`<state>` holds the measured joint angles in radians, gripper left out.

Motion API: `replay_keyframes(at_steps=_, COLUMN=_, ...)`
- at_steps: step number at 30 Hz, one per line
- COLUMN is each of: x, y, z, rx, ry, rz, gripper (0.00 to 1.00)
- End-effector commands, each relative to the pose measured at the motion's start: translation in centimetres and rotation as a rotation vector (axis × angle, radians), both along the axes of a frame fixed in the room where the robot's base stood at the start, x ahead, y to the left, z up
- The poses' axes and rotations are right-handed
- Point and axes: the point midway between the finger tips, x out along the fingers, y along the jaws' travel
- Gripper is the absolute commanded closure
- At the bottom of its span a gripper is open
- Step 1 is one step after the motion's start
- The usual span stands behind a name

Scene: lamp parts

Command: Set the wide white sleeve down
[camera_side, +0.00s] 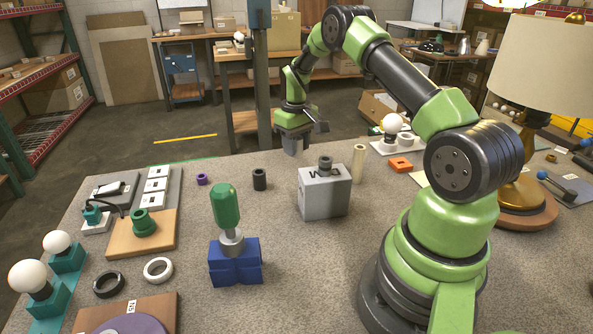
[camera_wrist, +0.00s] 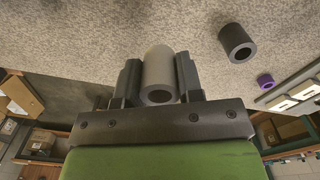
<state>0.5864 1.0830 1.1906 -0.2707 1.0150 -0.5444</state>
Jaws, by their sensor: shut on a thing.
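My gripper (camera_wrist: 160,78) is shut on a hollow, pale grey-beige sleeve in the wrist view; I take it for the wide white sleeve (camera_wrist: 159,65). The sleeve sits between the two dark fingers, its open end toward the camera. In the side view my gripper (camera_side: 291,143) hangs over the far part of the bench, behind and left of a grey block (camera_side: 325,196). The held sleeve cannot be made out clearly there, and whether it touches the bench cannot be told.
A black sleeve (camera_side: 259,179) and purple ring (camera_side: 202,179) stand left of my gripper. A small grey collar tops the grey block; a cream tube (camera_side: 359,162) stands beside it. A green-handled tool (camera_side: 226,208) stands in a blue holder (camera_side: 235,262). Bare bench lies between.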

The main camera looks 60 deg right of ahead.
Motion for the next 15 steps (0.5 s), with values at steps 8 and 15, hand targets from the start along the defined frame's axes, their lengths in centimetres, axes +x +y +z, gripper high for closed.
replay_keyframes(at_steps=8, x=0.0, y=0.0, z=-3.6, rx=0.001, ry=0.0, rz=0.0, gripper=0.89)
replay_keyframes(at_steps=15, x=0.0, y=0.0, z=-6.5, rx=-0.001, ry=-0.002, rz=0.0, gripper=0.89)
